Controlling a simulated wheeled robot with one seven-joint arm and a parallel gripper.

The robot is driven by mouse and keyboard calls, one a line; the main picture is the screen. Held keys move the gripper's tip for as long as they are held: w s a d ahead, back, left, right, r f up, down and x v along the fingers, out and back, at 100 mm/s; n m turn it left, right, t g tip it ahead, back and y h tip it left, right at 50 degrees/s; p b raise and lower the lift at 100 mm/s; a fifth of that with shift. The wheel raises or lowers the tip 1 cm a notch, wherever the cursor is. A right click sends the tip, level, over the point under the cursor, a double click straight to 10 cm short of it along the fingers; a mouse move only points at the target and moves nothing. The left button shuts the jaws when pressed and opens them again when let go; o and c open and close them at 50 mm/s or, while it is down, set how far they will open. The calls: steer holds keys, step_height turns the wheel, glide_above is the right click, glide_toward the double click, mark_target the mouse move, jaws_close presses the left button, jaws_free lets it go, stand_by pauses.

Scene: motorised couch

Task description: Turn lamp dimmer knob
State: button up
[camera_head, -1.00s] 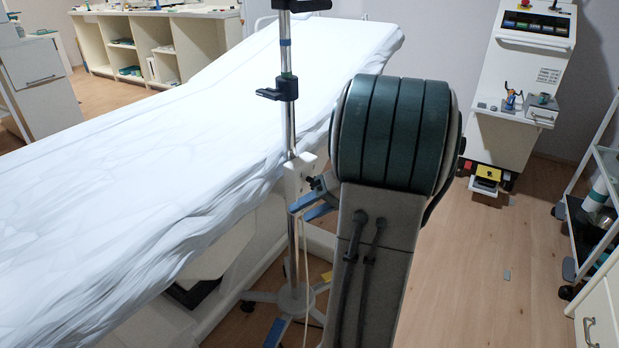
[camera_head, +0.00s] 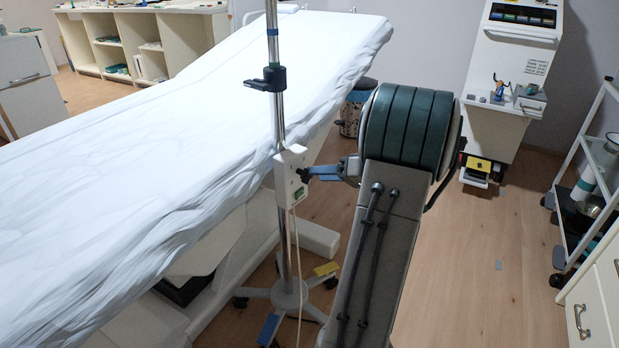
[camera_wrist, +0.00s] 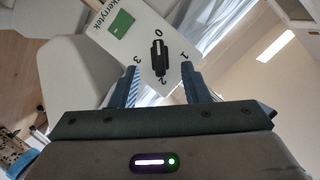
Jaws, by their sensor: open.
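The dimmer knob is a black knob (camera_wrist: 158,56) on a white control box (camera_wrist: 185,22) marked 0, 1, 2 and 3 in the wrist view. In the head view the white box (camera_head: 289,177) is fixed to the lamp's upright pole (camera_head: 277,125), and the small dark knob (camera_head: 304,175) faces right. My gripper (camera_wrist: 160,72) is open, with blue fingers on either side of the knob's near end. Whether they touch it cannot be told. In the head view my gripper (camera_head: 312,173) points left at the box, close to the knob.
A white-sheeted couch (camera_head: 170,130) fills the left, right behind the pole. The pole's wheeled base (camera_head: 288,296) stands on the floor. A white machine (camera_head: 510,70) and a trolley (camera_head: 585,190) stand at the right. The wooden floor between is mostly clear.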

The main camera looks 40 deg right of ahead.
mark_target(305, 174)
steer(key=shift+b+x, duration=0.3)
steer(key=shift+x, duration=1.95)
steer(key=shift+c, duration=0.3)
jaws_close()
